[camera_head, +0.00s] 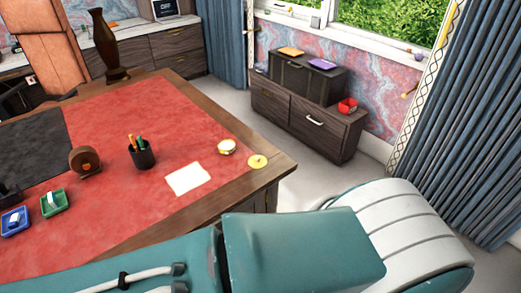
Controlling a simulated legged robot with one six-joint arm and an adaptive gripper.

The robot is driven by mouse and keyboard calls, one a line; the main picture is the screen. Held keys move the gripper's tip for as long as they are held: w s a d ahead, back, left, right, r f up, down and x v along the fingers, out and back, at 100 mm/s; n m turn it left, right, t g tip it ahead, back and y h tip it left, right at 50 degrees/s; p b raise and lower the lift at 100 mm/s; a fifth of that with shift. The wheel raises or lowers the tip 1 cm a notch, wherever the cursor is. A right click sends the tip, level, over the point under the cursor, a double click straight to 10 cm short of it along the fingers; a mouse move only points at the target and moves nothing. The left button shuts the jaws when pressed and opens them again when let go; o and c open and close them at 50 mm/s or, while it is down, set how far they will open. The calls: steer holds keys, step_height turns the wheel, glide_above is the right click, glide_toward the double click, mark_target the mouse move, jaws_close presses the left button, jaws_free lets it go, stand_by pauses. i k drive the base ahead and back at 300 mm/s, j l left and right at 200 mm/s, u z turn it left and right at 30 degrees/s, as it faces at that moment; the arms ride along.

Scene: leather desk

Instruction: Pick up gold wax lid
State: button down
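A flat round gold disc (257,161), which looks like the gold wax lid, lies near the right corner of the desk (215,210). Close to its left is a small round pale container with a gold edge (227,146); the two are apart. My gripper is not in view. Only thick teal and white parts that look like my own arm show across the bottom, and the desk's near edge is partly hidden behind them.
On the desk are a white paper (188,179), a black pen cup (142,154), a round brown wooden object (84,160), a green tray (54,202), a blue tray (15,220) and a tall dark vase (107,45). A low cabinet (308,118) stands beyond clear floor.

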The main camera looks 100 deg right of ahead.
mark_target(258, 161)
steer(key=z, duration=3.3)
